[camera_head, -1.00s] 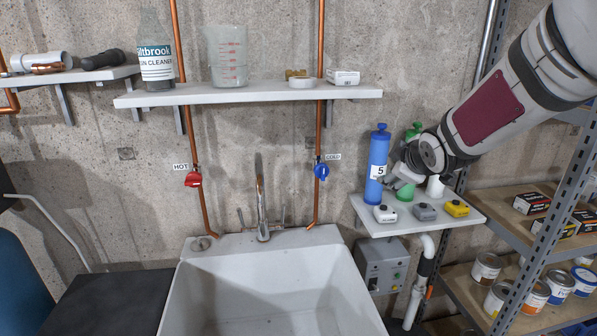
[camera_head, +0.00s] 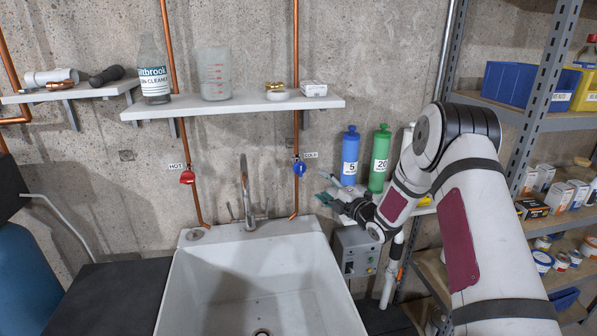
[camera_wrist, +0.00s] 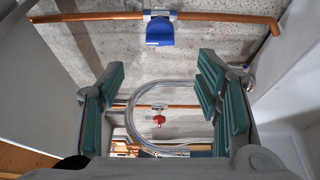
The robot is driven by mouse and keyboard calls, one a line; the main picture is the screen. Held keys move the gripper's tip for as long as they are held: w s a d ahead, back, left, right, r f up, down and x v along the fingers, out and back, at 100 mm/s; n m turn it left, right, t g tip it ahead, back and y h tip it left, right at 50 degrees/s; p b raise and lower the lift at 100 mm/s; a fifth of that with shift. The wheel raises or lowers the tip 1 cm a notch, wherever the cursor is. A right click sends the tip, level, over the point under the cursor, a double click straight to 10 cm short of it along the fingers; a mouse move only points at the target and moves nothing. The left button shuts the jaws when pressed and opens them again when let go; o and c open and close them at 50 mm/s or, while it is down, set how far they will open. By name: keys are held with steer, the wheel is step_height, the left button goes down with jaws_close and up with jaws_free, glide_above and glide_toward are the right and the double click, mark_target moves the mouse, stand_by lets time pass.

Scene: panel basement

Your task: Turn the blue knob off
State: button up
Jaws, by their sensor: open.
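The blue knob (camera_head: 299,169) sits on the right copper pipe beside the COLD tag, below the white wall shelf. In the wrist view the blue knob (camera_wrist: 160,33) shows at the top centre, on a copper pipe running across the picture. My gripper (camera_head: 325,189) is to the right of the knob and a little lower, apart from it. In the wrist view my gripper (camera_wrist: 161,78) shows its teal finger pads wide apart with nothing between them; the knob appears beyond the fingertips. The small shelf is partly hidden behind my arm.
The red knob (camera_head: 187,177) is on the left pipe by the HOT tag. A faucet (camera_head: 246,190) rises behind the white sink (camera_head: 190,262). Blue (camera_head: 350,155) and green (camera_head: 380,158) cylinders stand close behind my gripper. The wall shelf (camera_head: 225,106) overhangs the knob. Metal racks stand right.

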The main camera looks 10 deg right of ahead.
mark_target(302, 171)
steer(key=b+x, duration=0.1)
steer(key=x, duration=1.2)
steer(key=shift+w, duration=0.2)
steer(key=c, duration=1.1)
